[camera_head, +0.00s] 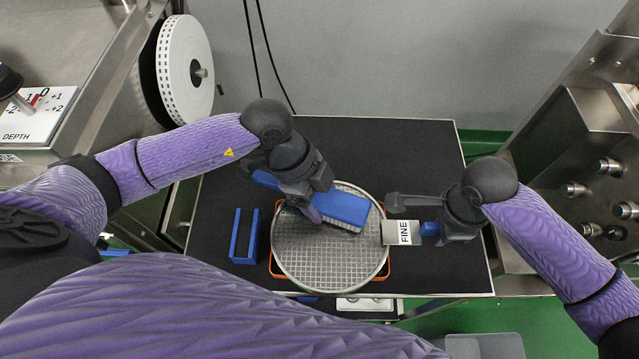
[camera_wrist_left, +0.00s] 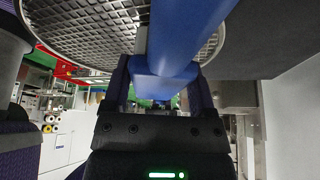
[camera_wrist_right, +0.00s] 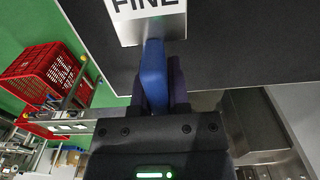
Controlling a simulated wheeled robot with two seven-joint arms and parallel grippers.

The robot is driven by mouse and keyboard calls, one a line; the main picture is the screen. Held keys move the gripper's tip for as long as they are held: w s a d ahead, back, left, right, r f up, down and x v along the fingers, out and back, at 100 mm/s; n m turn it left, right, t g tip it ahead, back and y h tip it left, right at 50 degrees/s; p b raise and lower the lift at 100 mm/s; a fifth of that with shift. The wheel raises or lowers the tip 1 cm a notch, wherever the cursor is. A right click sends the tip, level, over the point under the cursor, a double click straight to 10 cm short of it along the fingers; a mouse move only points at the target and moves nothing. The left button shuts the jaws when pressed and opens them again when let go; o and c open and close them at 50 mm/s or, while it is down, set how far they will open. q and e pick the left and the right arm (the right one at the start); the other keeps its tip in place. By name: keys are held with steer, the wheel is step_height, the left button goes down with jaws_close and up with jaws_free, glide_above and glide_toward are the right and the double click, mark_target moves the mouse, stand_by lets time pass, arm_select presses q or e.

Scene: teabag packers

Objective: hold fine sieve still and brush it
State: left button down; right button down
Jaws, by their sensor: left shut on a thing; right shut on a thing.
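The fine sieve (camera_head: 320,258) is a round metal mesh with a thin rim, lying over an orange frame (camera_head: 385,275) on the dark table. Its plate marked FINE (camera_head: 397,233) and blue handle (camera_head: 430,229) point right. My right gripper (camera_head: 440,229) is shut on that handle, also seen in the right wrist view (camera_wrist_right: 154,75). A blue brush (camera_head: 345,208) with pale bristles is over the upper part of the mesh. My left gripper (camera_head: 308,205) is shut on the brush's blue handle (camera_wrist_left: 180,45). Whether the bristles touch the mesh is unclear.
A blue two-pronged holder (camera_head: 243,236) stands left of the sieve. The black table (camera_head: 400,145) is clear behind it. A white reel (camera_head: 185,70) and machine are at left, steel equipment with knobs (camera_head: 600,165) at right. A red crate (camera_wrist_right: 42,75) shows in the right wrist view.

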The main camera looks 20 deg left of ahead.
arm_select(q)
steer(key=shift+w+a+f, duration=0.2)
steer(key=shift+w+f, duration=0.2)
steer(key=shift+w, duration=0.2)
steer(key=shift+w+a, duration=0.25)
steer(key=shift+w, duration=0.3)
steer(key=shift+w+a, duration=0.2)
steer(key=shift+w, duration=0.35)
steer(key=shift+s+d, duration=0.35)
steer(key=shift+s, duration=0.55)
steer(key=shift+s+d, duration=0.3)
steer(key=shift+s, duration=0.6)
steer(key=shift+r, duration=4.05)
